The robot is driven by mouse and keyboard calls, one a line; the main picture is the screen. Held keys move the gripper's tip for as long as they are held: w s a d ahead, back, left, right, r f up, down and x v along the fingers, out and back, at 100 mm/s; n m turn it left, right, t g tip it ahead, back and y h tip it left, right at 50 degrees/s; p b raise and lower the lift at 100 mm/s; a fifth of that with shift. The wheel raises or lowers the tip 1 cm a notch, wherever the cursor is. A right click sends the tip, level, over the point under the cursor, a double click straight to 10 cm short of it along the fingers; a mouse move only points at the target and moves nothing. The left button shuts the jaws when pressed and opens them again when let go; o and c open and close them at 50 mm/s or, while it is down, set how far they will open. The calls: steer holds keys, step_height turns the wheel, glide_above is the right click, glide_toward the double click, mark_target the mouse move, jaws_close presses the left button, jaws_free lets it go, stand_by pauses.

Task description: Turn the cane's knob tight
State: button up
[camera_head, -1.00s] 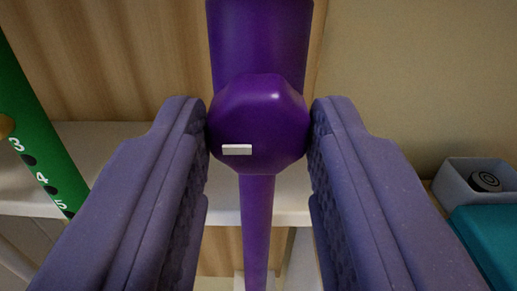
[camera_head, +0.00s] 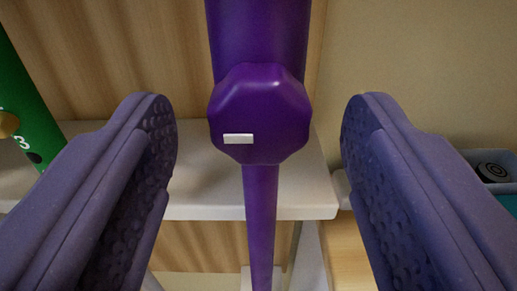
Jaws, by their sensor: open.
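The purple cane (camera_head: 261,210) stands upright in the middle of the view, with a thicker upper tube and a thinner shaft below. Its faceted purple knob (camera_head: 262,100) faces me where the two tubes meet. A small white mark sits on the knob's lower left, lying level. My gripper (camera_head: 259,120) is open, with one padded finger on each side of the knob and a clear gap on both sides. Neither finger touches the knob. The ends of the cane are out of view.
A green cane or pole (camera_head: 22,95) with white numbers and a brass-coloured knob leans at the left. A white shelf (camera_head: 205,195) is behind the purple cane, against a wooden panel. A grey box (camera_head: 487,160) with a round dark item stands at the right, partly hidden by my finger.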

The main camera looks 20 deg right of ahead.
steer(key=p+v, duration=0.1)
steer(key=v, duration=0.6)
steer(key=shift+s, duration=0.35)
steer(key=shift+a, duration=0.1)
